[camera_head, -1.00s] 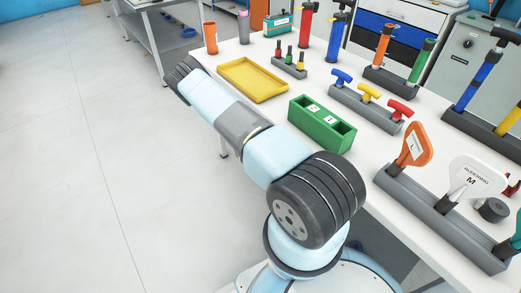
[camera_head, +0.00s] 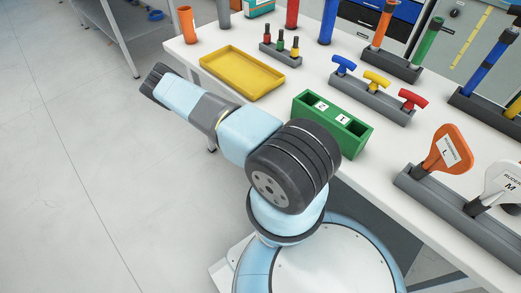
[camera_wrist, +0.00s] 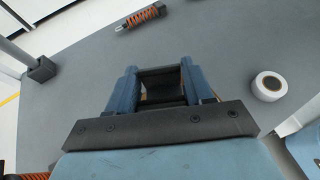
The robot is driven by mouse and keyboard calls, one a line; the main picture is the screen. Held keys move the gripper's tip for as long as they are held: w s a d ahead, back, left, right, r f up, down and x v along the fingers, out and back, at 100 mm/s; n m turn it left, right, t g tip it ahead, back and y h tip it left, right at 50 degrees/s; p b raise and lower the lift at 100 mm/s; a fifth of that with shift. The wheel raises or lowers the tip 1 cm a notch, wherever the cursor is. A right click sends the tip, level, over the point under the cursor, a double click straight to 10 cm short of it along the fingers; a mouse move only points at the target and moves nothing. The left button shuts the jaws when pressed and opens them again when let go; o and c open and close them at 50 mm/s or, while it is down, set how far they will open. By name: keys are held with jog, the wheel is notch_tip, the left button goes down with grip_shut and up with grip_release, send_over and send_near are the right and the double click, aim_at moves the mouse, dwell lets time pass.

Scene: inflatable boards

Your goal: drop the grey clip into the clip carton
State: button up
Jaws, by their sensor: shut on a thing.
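My gripper (camera_wrist: 159,72) shows in the wrist view, its two blue fingers pointing away over a grey surface. It is shut on a dark grey piece (camera_wrist: 162,92) between the fingers, which looks like the grey clip. Its shape is mostly hidden by the fingers and the gripper body. In the head view my arm reaches to the upper left and the gripper is out of sight. I cannot make out a clip carton in either view.
Near the gripper, an orange spring part (camera_wrist: 143,17) and a white tape roll (camera_wrist: 269,86) lie on the grey surface. In the head view, a white workbench (camera_head: 275,100) holds a yellow tray (camera_head: 243,72), a green two-slot box (camera_head: 331,123) and grey tool racks (camera_head: 370,104).

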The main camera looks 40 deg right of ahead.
jog(key=shift+s+d+f, duration=0.1)
jog(key=shift+f, duration=1.05)
jog(key=shift+d+f, duration=0.1)
jog(key=shift+f, duration=1.05)
jog(key=o, duration=1.1)
jog(key=v, duration=1.3)
jog(key=shift+a+r, duration=0.15)
jog(key=shift+a, duration=0.2)
